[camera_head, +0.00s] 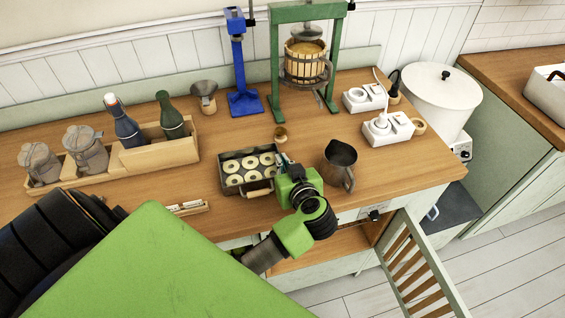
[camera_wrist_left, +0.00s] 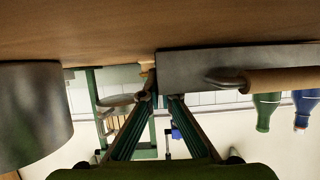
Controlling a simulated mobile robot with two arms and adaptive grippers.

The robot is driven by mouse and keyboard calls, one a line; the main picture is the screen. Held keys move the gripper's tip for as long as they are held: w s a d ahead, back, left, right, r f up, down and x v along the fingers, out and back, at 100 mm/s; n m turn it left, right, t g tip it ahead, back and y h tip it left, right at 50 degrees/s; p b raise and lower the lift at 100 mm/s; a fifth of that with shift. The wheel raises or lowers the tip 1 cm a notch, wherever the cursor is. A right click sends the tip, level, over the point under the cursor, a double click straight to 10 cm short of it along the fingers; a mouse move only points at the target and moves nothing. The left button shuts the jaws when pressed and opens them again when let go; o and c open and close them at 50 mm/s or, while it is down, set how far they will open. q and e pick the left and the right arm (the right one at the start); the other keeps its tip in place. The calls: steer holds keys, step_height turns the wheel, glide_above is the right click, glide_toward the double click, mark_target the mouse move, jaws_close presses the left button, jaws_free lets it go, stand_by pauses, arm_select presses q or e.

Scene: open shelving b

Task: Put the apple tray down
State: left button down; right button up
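The apple tray (camera_head: 231,188) is a dark rectangular metal tray holding several pale apple rings, with a wooden handle on its front. In the head view it appears level, at the front middle of the wooden counter. The left wrist view is upside down; there the tray's dark wall (camera_wrist_left: 195,70) and handle (camera_wrist_left: 280,81) show close to the counter surface. My left gripper (camera_head: 283,163) is at the tray's right side. Its fingertips (camera_wrist_left: 160,96) are close together astride the tray's side wall, seemingly clamped on it. One tip is partly hidden behind the tray. My right gripper is out of view.
A metal pitcher (camera_head: 340,163) stands close right of the gripper. A small brown-topped item (camera_head: 280,134) sits behind the tray. A wooden crate (camera_head: 172,151) with bottles is left, a green press (camera_head: 275,75) and blue stand (camera_head: 241,75) behind.

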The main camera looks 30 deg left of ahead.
arm_select(q)
steer(key=c, duration=2.7)
jaws_free()
steer(key=shift+f, duration=0.15)
steer(key=shift+c, duration=0.2)
steer(key=o, duration=0.5)
steer(key=shift+c, duration=0.2)
